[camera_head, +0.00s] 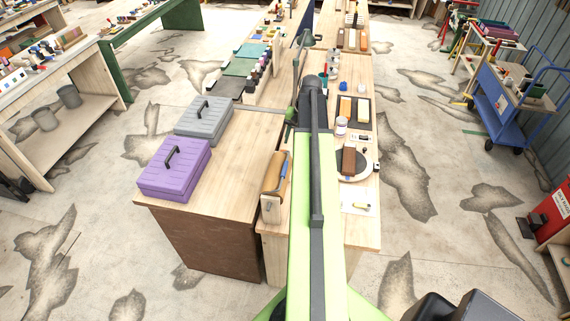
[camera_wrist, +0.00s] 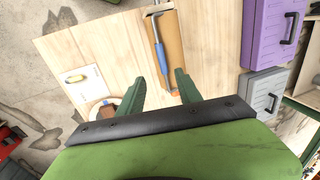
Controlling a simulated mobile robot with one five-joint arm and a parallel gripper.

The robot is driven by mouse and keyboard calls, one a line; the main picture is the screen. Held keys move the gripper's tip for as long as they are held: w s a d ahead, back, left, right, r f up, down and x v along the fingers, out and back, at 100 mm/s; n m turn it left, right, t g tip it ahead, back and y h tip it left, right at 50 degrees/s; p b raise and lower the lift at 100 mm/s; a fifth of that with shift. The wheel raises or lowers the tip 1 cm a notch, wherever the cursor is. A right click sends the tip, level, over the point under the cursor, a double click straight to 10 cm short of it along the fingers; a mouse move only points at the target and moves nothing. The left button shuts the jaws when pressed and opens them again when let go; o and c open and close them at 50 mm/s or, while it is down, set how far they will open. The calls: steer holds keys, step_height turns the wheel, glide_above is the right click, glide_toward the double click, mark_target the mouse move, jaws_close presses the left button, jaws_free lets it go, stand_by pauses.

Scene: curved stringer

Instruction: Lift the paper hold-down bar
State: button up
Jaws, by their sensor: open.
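A roll of brown paper (camera_head: 276,172) sits in a holder at the left edge of the wooden bench in the head view. In the wrist view the brown paper (camera_wrist: 173,30) lies at upper middle. A thin grey bar with a blue grip (camera_wrist: 161,58), which looks like the hold-down bar, lies along the paper; its blue part (camera_head: 284,172) shows in the head view. My gripper (camera_wrist: 159,75) is open, its two green fingers apart. The blue grip appears between and beyond the fingertips; contact cannot be told. My arm hides most of the gripper in the head view.
A purple toolbox (camera_head: 174,168) and a grey toolbox (camera_head: 204,120) stand on the cabinet to the left. To the right of my arm are a round white plate with a brown block (camera_head: 348,160), a jar (camera_head: 341,126) and a white card (camera_head: 357,202).

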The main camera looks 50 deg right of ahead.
mark_target(285, 170)
steer(key=w+f+b, duration=0.1)
steer(key=f+b, duration=0.4)
steer(key=w+a+f+b, duration=0.1)
steer(key=f+b, duration=1.1)
steer(key=shift+w+a+f, duration=0.15)
steer(key=shift+w+a, duration=0.25)
jaws_close()
stand_by(0.4)
